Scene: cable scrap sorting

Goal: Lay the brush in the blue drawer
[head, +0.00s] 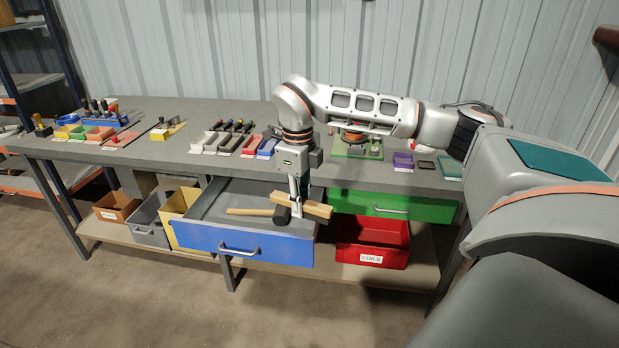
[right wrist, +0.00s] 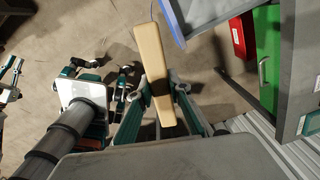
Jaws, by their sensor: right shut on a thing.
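The brush shows as a pale wooden bar (head: 317,208); no bristles can be made out. My right gripper (head: 297,210) is shut on it, pointing down. The bar also shows lengthwise between the fingers in the right wrist view (right wrist: 152,55). The blue drawer (head: 215,238) is pulled out under the bench. In the head view the brush is over the drawer's right part; its height above the drawer is hard to tell. A mallet with a wooden handle (head: 248,211) and dark head lies in the drawer, the head close to my gripper.
A green drawer (head: 385,205) is right of the blue one, above a red bin (head: 372,255). Brown, grey and yellow bins stand on the lower shelf at left. Small trays and tools line the bench top (head: 215,110). The drawer's left part has bare floor.

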